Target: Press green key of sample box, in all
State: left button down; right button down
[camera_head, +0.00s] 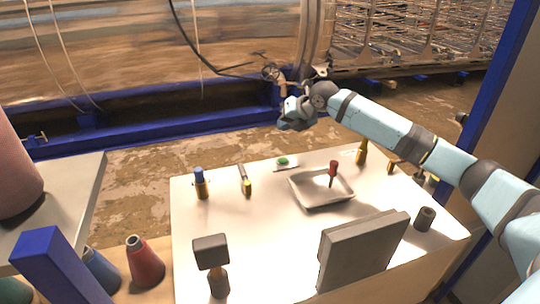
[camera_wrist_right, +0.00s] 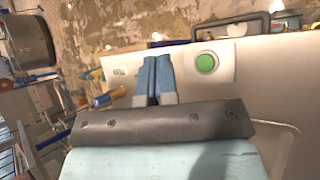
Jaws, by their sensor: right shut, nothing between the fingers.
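The green key (camera_head: 283,160) is a round green button on a small white sample box (camera_head: 275,167) at the far edge of the white table. In the right wrist view the green key (camera_wrist_right: 206,63) sits in a pale ring on the white box (camera_wrist_right: 222,74). My right gripper (camera_head: 288,124) is above and beyond the table's far edge, behind the key in the head view. In the right wrist view its blue fingers (camera_wrist_right: 155,62) are together and empty, to the left of the key and apart from it. My left gripper is not in view.
A white tray (camera_head: 322,203) with a red-handled screwdriver (camera_head: 333,172) stands right of the box. A blue-capped bottle (camera_head: 201,184) and a yellow-ended tool (camera_head: 246,183) are to its left. A grey box (camera_head: 362,250) and a hammer-like tool (camera_head: 212,252) stand at the front. The table's middle is clear.

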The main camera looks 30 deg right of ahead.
aim_at(284, 159)
jog(key=f, duration=0.5)
jog(key=f+b, duration=0.1)
jog(key=f, duration=0.2)
jog(key=shift+s+d+f, duration=0.1)
jog(key=shift+s, duration=0.15)
jog(key=shift+f, duration=0.2)
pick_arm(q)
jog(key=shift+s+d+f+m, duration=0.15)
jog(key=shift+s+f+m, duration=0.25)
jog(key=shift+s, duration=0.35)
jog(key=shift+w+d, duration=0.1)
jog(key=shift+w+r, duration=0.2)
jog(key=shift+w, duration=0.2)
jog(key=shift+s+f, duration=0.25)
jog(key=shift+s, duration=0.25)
